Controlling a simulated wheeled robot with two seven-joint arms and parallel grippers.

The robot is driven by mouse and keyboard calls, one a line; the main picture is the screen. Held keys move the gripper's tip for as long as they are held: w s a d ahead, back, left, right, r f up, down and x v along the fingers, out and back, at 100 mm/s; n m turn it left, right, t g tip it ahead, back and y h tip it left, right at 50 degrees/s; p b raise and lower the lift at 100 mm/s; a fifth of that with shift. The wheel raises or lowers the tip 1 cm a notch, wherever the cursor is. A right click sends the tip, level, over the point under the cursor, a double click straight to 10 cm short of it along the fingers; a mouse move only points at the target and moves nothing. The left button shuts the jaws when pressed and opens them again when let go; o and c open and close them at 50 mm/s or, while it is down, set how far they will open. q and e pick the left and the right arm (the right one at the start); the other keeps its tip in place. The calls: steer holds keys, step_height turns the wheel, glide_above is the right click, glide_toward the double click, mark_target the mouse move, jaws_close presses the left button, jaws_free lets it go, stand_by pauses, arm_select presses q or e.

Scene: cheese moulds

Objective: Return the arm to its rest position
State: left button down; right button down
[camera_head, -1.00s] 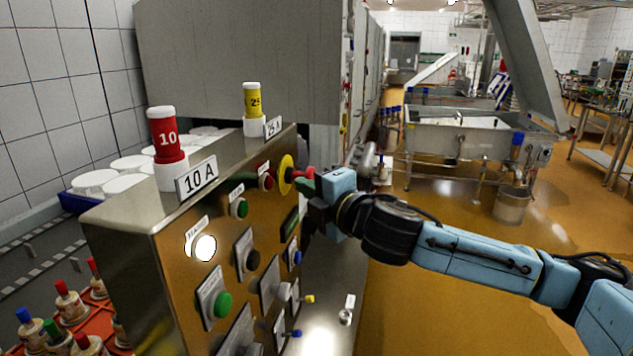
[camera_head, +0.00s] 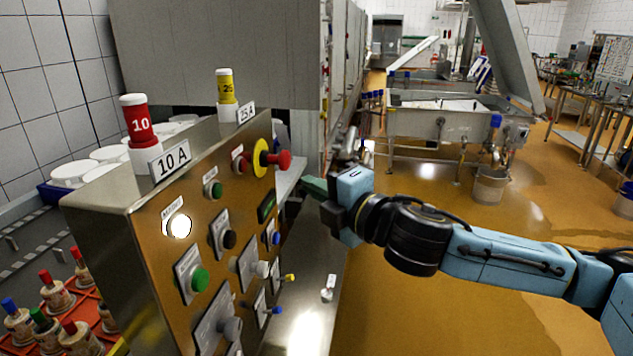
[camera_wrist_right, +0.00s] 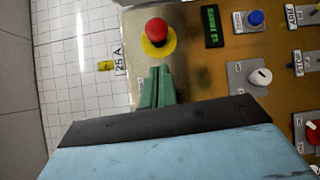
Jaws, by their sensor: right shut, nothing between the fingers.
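My right gripper (camera_head: 312,187) is in front of the control panel (camera_head: 150,235), to the right of the panel's face in the head view. Its green fingers are closed together with nothing between them; they also show in the right wrist view (camera_wrist_right: 157,87). The red emergency button (camera_head: 284,159) on its yellow ring (camera_head: 260,158) is up and left of the fingertips. In the right wrist view the red button (camera_wrist_right: 156,30) lies just beyond the fingertips, with a visible gap in the head view. My left gripper is not in view.
The panel carries several buttons and knobs, a lit white lamp (camera_head: 179,226) and a small display (camera_head: 267,206). Red (camera_head: 137,120) and yellow (camera_head: 226,87) labelled fuses stand on top. Bottles in a red crate (camera_head: 88,325) are lower left. Open floor (camera_head: 430,310) lies to the right.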

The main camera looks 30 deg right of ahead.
stand_by(0.5)
